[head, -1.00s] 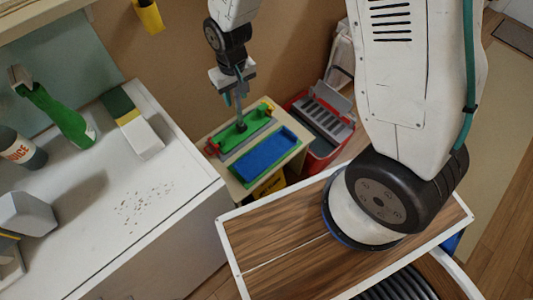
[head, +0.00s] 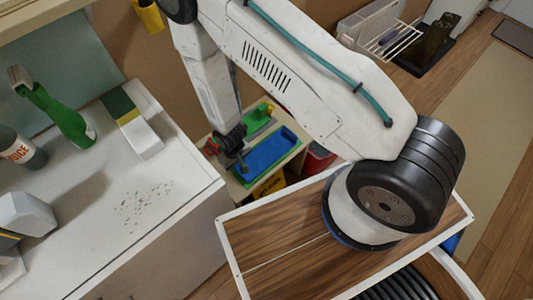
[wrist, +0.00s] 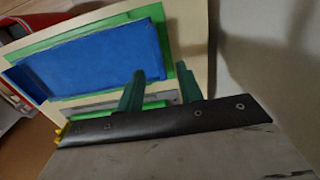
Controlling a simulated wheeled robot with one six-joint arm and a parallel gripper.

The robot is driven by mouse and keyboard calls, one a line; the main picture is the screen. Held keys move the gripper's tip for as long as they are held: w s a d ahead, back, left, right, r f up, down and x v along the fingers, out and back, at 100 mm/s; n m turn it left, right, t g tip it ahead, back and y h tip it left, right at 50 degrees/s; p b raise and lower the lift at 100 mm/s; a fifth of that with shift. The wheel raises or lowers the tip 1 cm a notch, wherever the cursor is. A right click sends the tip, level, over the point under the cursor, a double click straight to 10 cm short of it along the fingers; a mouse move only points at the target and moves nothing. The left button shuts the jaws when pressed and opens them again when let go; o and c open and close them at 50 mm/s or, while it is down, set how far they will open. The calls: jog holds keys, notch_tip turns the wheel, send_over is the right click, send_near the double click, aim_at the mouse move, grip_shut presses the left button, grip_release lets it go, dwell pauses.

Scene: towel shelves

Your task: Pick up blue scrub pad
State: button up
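The blue scrub pad (head: 268,152) lies flat in a green-rimmed tray (head: 236,179) on a low beige stand. In the wrist view the blue pad (wrist: 90,60) fills the upper left, with the green tray rim around it. My gripper (wrist: 160,85) shows two dark green fingers standing apart with nothing held between them. They are beside the pad's lower right end in that view, and I cannot tell their height above it. In the head view my own arm and wrist hide most of the gripper.
A second green tray (head: 258,122) with a yellow-green item lies behind the pad. A red bin (head: 318,160) stands right of the stand.

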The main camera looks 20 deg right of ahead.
aim_at(239, 172)
notch_tip(239, 172, down, 5)
jog(key=shift+s+d+r, duration=0.1)
jog(key=shift+s, duration=0.05)
grip_shut()
